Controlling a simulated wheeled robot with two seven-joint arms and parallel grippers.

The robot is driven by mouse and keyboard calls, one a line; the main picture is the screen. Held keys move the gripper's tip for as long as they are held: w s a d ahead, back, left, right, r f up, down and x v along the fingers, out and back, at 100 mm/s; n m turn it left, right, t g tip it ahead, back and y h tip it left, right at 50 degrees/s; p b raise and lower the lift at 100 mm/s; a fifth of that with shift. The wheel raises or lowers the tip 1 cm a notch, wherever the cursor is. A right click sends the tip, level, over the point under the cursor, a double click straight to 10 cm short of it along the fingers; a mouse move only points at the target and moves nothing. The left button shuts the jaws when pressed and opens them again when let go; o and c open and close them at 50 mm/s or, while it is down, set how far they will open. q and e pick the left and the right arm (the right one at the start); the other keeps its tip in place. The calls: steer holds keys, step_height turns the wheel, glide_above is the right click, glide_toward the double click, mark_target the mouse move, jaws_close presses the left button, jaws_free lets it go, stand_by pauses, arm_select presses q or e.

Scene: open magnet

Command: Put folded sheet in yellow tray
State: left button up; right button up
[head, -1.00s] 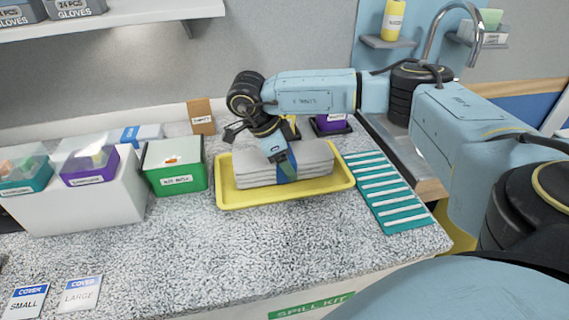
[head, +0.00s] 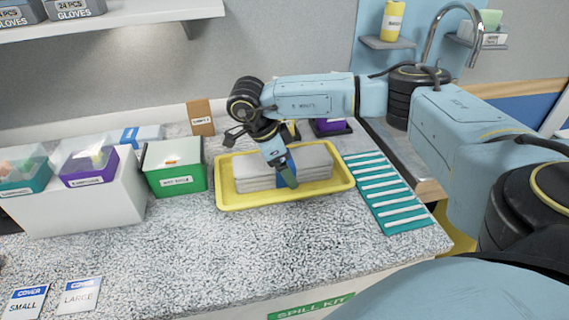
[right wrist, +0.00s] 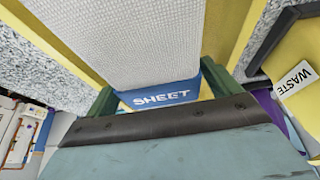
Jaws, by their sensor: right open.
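The folded sheet (head: 315,160), a grey stack with a blue band, lies inside the yellow tray (head: 235,201). In the right wrist view the sheet (right wrist: 130,40) shows white, with its blue "SHEET" band (right wrist: 165,97) between the green fingers. My right gripper (head: 284,172) is over the middle of the sheet at the band. Its fingers (right wrist: 165,95) stand apart, one on each side of the band, and it is open. The far finger and the sheet's underside are hidden in the head view. My left gripper is not in view.
A green bin (head: 178,180) stands left of the tray. A teal ribbed mat (head: 388,190) lies to its right, near the sink. A brown box (head: 201,117) and a purple bin (head: 331,127) stand behind. The counter in front of the tray is clear.

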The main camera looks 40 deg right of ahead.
steer(key=p+v, duration=0.1)
steer(key=v, duration=1)
steer(key=shift+a+r, duration=0.2)
steer(key=shift+r, duration=0.2)
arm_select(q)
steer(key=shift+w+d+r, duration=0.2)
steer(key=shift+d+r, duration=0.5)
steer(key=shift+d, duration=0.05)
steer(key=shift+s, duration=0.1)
